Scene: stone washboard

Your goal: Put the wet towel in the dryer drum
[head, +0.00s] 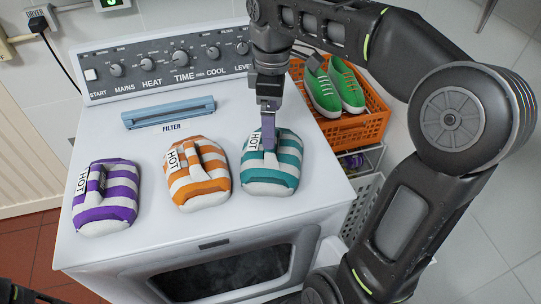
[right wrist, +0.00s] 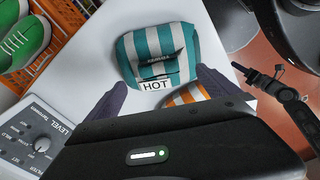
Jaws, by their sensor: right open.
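No wet towel can be made out. The white dryer (head: 140,235) fills the middle of the head view. Its front door (head: 300,250) looks shut, with a dark window (head: 222,275); the drum inside cannot be made out. My right gripper (head: 268,142) is over the teal-striped mitt (head: 283,178) on the dryer top. In the right wrist view my right gripper (right wrist: 163,88) is open, its fingers apart, with the teal-striped mitt (right wrist: 158,50) just beyond the tips. Whether they touch it cannot be told. My left gripper is not seen.
An orange-striped mitt (head: 198,180) and a purple-striped mitt (head: 106,207) lie left on the dryer top, all tagged HOT. A blue filter handle (head: 168,113) and control panel (head: 170,62) stand behind. Green shoes (head: 335,88) sit in an orange crate (head: 352,128) at right.

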